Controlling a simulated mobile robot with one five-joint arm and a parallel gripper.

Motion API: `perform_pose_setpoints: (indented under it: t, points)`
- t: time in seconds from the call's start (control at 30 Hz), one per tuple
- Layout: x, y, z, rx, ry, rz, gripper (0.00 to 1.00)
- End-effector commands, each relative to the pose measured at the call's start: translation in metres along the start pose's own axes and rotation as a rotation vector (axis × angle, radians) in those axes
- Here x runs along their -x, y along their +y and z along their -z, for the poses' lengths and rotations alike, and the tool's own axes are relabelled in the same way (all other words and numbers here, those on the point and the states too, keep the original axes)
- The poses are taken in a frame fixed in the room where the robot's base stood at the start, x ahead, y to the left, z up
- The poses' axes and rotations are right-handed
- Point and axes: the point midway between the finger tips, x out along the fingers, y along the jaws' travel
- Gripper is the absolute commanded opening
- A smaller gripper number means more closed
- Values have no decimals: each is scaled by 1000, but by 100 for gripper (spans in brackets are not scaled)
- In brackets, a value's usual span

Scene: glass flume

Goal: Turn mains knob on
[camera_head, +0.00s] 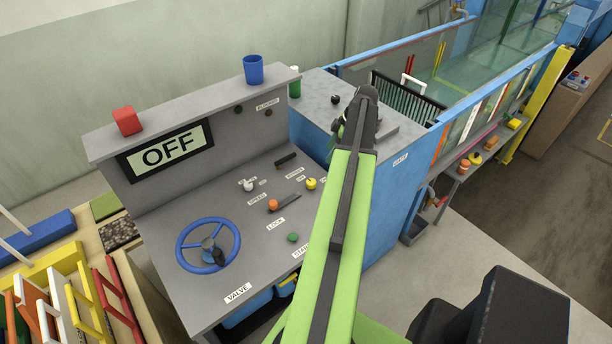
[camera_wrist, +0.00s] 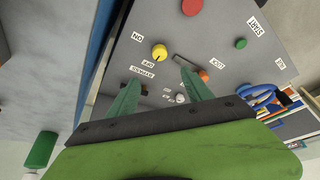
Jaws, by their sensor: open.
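The mains knob is the round yellow knob (camera_head: 311,183) on the grey control panel, beside small ON and OFF labels. In the wrist view the yellow knob (camera_wrist: 159,52) lies just beyond my fingertips, near the middle; which label it points to is too small to tell. My gripper (camera_wrist: 160,83) is open, with its two green fingers apart and nothing between them. The knob appears apart from the fingers. In the head view my arm crosses over the panel's right side, and the fingers cannot be made out. The display (camera_head: 166,151) reads OFF.
An orange knob (camera_head: 273,204), a white knob (camera_head: 248,185) and a green button (camera_head: 293,237) sit near the yellow knob. A blue handwheel (camera_head: 208,245) is on the left. A blue cup (camera_head: 253,69) and a red block (camera_head: 127,121) stand on the upper ledge.

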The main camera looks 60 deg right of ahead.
Motion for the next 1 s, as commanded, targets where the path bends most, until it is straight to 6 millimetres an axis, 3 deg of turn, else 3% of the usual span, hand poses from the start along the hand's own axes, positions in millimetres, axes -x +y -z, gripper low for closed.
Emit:
perform_pose_setpoints:
  t: [0.27,1.0]
  points:
    - [-18,0,-6,-6,0,-2,59]
    - [-168,1,-8,-7,0,-3,59]
